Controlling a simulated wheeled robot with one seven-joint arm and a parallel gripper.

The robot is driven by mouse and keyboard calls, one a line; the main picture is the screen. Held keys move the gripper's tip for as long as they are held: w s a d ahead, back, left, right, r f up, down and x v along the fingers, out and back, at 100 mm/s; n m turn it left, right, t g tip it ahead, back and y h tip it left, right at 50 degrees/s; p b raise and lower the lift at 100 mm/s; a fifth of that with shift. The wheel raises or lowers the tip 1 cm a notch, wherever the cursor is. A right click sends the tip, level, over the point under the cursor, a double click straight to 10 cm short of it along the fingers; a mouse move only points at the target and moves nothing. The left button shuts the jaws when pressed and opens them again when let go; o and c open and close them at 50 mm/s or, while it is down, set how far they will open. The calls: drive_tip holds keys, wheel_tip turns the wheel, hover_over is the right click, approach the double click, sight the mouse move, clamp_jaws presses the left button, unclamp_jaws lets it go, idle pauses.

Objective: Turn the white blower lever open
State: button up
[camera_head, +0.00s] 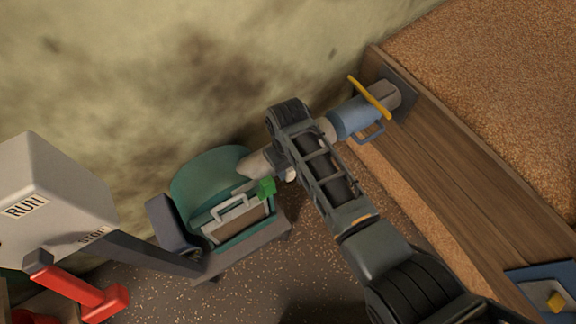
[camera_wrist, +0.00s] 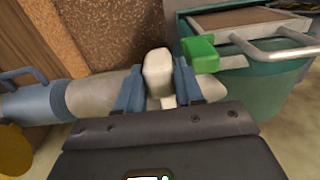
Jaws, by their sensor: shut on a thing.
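The white blower lever (camera_wrist: 158,72) stands up between the two blue-grey fingers of my gripper (camera_wrist: 160,88) in the wrist view. My gripper is shut on it, with a finger on each side. Behind the fingers lies a pale pipe (camera_wrist: 92,98) that runs to the green blower housing (camera_wrist: 245,85). In the head view, my arm and gripper cover most of the lever. Only a small pale part near the pipe (camera_head: 258,163) shows there, and my gripper (camera_head: 284,172) is mostly hidden. I cannot tell the lever's exact angle.
The green housing (camera_head: 207,172) has a handled tray (camera_head: 237,221) and a green block (camera_head: 266,188). A blue coupling with a handle (camera_head: 356,118) joins the pipe to a wooden bin wall (camera_head: 470,170). A RUN/STOP box (camera_head: 50,195) with a red lever (camera_head: 78,286) stands at left.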

clamp_jaws()
drive_tip(key=shift+d, duration=0.1)
drive_tip(key=w+d+n+b, duration=0.1)
drive_tip(key=w+n+b, duration=0.1)
drive_tip(key=w+n, duration=0.1)
drive_tip(key=w+d+n+b, duration=0.2)
drive_tip(key=w+n, duration=0.2)
drive_tip(key=n, duration=0.2)
drive_tip(key=w+d+n+b, duration=0.1)
drive_tip(key=w+n+b, duration=0.1)
drive_tip(key=w+n, duration=0.2)
drive_tip(key=shift+d+f+n, duration=0.15)
drive_tip(key=shift+f+n, duration=0.1)
drive_tip(key=shift+n, duration=0.05)
drive_tip(key=w+n+b, duration=0.2)
drive_tip(key=shift+a+b, duration=0.35)
drive_tip(key=shift+b, duration=0.05)
drive_tip(key=shift+w+a+r+n+b, duration=0.1)
drive_tip(key=shift+w+a+n+b, duration=0.15)
drive_tip(key=shift+w+n+b, duration=0.3)
drive_tip(key=shift+w+a+r+n+b, duration=0.1)
drive_tip(key=shift+w+a+n+b, duration=0.2)
drive_tip(key=shift+n+b, duration=0.35)
drive_tip(key=shift+r, duration=0.1)
drive_tip(key=o, duration=0.7)
unclamp_jaws()
